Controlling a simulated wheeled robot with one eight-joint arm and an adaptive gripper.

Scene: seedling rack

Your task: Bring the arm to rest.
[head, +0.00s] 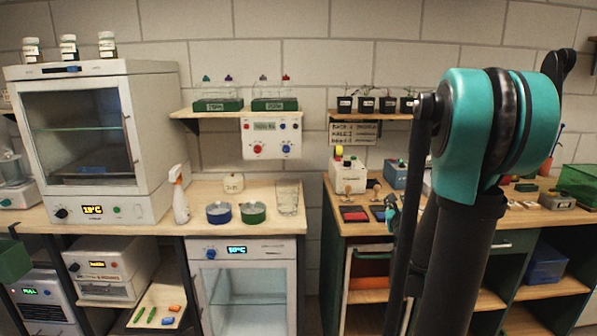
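My own arm stands in the right half of the head view, with its teal and black joint at the top and dark links running down to the bottom edge. A small teal and dark part of it shows beside the thin link, left of the thick one. I cannot make out gripper fingers there, nor whether anything is held. The arm hides part of the right bench (340,222) and the shelves beneath it.
The left bench (290,222) bears an incubator (160,150), a spray bottle (180,198), blue (218,213) and green (252,213) dishes and a glass beaker (287,198). Small plant pots (366,104) stand on a wall shelf. A gap separates the benches.

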